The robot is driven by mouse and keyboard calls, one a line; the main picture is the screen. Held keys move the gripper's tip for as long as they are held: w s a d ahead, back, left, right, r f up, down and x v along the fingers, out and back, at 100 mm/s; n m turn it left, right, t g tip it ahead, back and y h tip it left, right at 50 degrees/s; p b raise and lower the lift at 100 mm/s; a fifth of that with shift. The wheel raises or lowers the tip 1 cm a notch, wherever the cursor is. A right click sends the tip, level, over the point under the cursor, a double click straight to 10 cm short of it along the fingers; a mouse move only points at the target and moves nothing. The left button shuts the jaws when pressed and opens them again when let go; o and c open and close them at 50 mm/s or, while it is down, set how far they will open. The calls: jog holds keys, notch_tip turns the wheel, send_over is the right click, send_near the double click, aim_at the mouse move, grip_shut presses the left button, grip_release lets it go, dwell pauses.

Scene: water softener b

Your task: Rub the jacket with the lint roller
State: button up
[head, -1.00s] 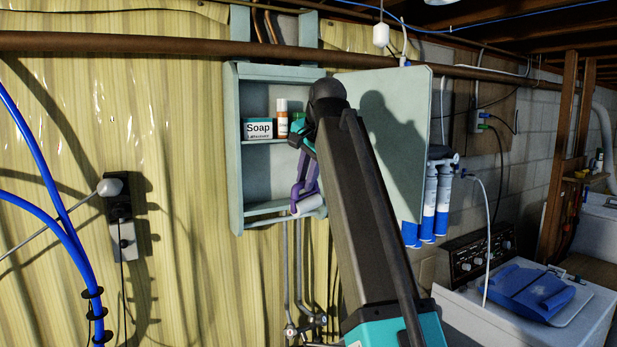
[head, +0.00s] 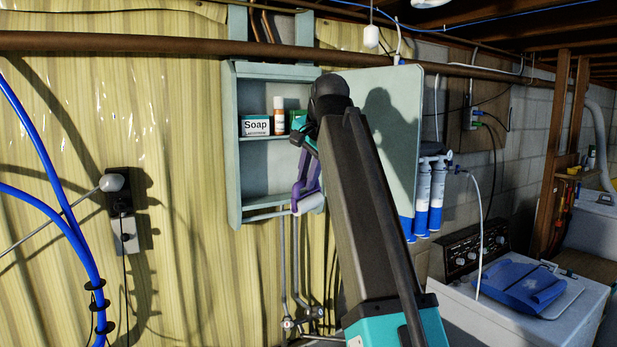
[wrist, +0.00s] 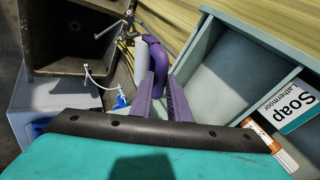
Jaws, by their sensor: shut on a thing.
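The lint roller (head: 309,204) has a white cylinder and a purple handle. My gripper (head: 306,183), with purple fingers, is shut on its handle in front of the open wall cabinet. In the wrist view, the lint roller (wrist: 141,53) sits at the fingertips (wrist: 160,78), its white cylinder to the left and its curved purple handle to the right. The jacket (head: 520,287) is a folded blue cloth lying on top of the white washer at the lower right of the head view, well apart from my gripper.
Pipes and valves (head: 288,323) are below. The washer (head: 560,325) is at right.

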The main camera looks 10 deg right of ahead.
grip_shut()
jog(key=s+f+n+g+y+b, duration=0.1)
jog(key=s+f+n+y+b, duration=0.1)
jog(key=f, duration=1.5)
jog(key=s+f+n+g+y+b, duration=0.2)
jog(key=s+f+n+b, duration=0.3)
jog(key=f, duration=1.2)
jog(key=s+f+n+g+y+b, duration=0.1)
jog(key=f+n+b, duration=0.4)
jog(key=f, duration=1.2)
jog(key=s+y+b, duration=0.1)
jog(key=s, duration=0.1)
jog(key=shift+s+a+f, duration=0.25)
jog(key=shift+s+f, duration=0.05)
jog(key=shift+d, duration=0.1)
